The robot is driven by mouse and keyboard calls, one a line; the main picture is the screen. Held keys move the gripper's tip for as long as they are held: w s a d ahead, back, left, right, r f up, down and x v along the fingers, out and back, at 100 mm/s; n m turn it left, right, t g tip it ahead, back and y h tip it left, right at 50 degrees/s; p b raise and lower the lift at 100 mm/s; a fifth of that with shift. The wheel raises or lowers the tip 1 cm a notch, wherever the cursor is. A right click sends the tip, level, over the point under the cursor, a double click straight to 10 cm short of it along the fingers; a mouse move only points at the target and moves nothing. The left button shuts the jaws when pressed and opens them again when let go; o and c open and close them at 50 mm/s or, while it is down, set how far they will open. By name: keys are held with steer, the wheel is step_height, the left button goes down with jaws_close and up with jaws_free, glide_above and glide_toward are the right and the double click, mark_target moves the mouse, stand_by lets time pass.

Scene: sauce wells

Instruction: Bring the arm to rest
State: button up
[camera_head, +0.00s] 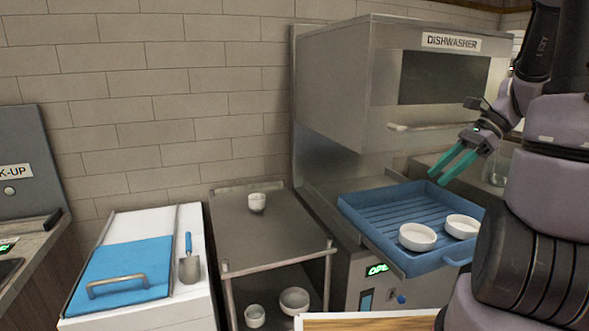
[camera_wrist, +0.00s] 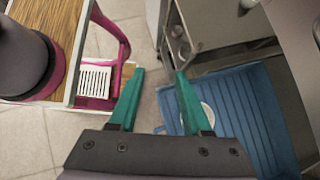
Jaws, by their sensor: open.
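My gripper (camera_head: 452,166) has teal fingers and is at the right in the head view, above the blue dish tray at the dishwasher. In the wrist view my gripper (camera_wrist: 160,92) shows its two fingers spread apart with nothing between them. The arm reaches in from the right edge of the head view, and its links hide part of the counter behind. The fingers are clear of the tray and the bowls.
The blue tray (camera_head: 379,224) holds two white bowls (camera_head: 417,237) (camera_head: 462,226) under the raised dishwasher hood (camera_head: 400,75). A steel rack (camera_head: 270,238) carries small white cups. A white bin (camera_head: 190,300) with a blue lid and a scoop (camera_head: 189,262) stands left.

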steer(key=s+a+r+n+t+h, duration=0.3)
steer(key=a+r+n, duration=0.1)
steer(key=r+n, duration=0.3)
steer(key=s+a+r+n+t+h, duration=0.3)
steer(key=s+a+r+n+t, duration=0.1)
steer(key=r+n, duration=0.2)
steer(key=shift+a+r+n, duration=0.4)
steer(key=shift+r, duration=0.45)
